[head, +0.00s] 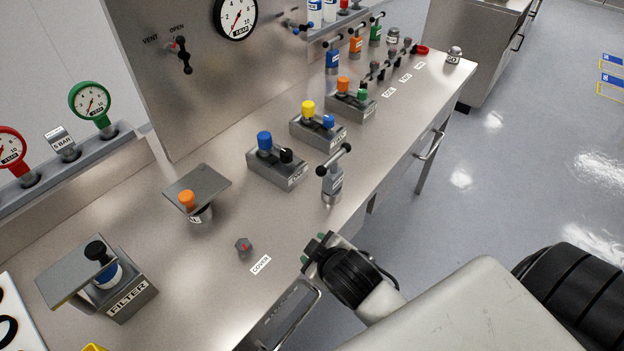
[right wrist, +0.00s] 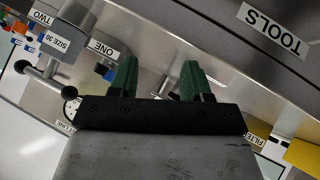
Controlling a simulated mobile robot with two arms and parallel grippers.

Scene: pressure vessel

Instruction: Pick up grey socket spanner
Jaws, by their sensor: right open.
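The grey socket spanner (head: 333,182) stands upright on the bench near its front edge, its dark T-handle at the top. In the right wrist view, the grey spanner (right wrist: 62,42), labelled SIZE 30, is at the upper left with its T-handle pointing down-left. My right gripper (head: 318,250) is in front of the bench edge, nearer than the spanner and apart from it. In the right wrist view, the green fingers of my right gripper (right wrist: 158,80) are spread with nothing held between them; the spanner is to their left. My left gripper is not in view.
Labelled blocks with coloured knobs (head: 276,168) stand behind the spanner. A small hex part with a red centre (head: 244,246) lies by the COVER label (head: 261,265). A drawer front marked TOOLS (right wrist: 270,30) is close to my right gripper. Blue, orange and green spanners (head: 333,60) stand farther back.

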